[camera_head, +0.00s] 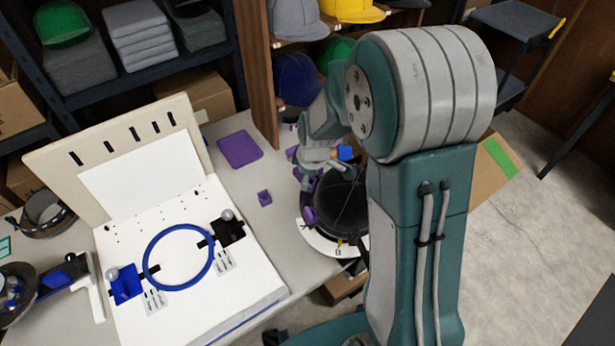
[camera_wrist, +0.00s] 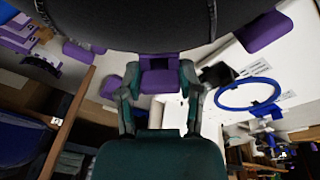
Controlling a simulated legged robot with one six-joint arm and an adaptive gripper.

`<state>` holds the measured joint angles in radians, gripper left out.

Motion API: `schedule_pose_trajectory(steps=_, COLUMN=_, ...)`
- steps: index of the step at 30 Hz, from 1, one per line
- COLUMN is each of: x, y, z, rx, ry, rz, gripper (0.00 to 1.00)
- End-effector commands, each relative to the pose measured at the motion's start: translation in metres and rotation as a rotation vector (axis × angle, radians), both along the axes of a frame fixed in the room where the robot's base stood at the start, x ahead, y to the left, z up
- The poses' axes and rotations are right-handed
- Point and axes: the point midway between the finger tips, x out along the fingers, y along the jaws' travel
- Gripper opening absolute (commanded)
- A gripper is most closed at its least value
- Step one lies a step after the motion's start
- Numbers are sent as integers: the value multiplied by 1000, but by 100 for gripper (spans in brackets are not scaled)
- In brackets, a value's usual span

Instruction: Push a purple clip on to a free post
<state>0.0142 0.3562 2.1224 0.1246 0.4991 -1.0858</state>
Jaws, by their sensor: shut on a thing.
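My gripper (camera_wrist: 159,84) is shut on a purple clip (camera_wrist: 160,79) in the wrist view, one finger on each side of it. The clip is close under the rim of a black round body (camera_wrist: 140,22); I cannot tell whether it touches a post. In the head view my gripper (camera_head: 309,172) is at the left side of this black body (camera_head: 345,205), partly hidden by my arm. Another purple clip (camera_wrist: 264,32) is at the rim on the right in the wrist view. A small loose purple clip (camera_head: 264,197) lies on the table.
A purple mat (camera_head: 240,149) lies on the table (camera_head: 215,130). A white board with a blue ring (camera_head: 147,263) stands to the left.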

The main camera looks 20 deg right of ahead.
Motion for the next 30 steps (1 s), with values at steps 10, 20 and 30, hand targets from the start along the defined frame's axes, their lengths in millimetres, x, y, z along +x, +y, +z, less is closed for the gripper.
schedule_pose_trajectory(steps=10, x=2, y=1, z=-9, rx=0, ry=2, rz=0, gripper=7)
schedule_pose_trajectory(steps=20, x=3, y=1, z=-14, rx=1, ry=-1, rz=0, gripper=7)
schedule_pose_trajectory(steps=30, x=3, y=1, z=-15, rx=0, ry=0, rz=0, gripper=87)
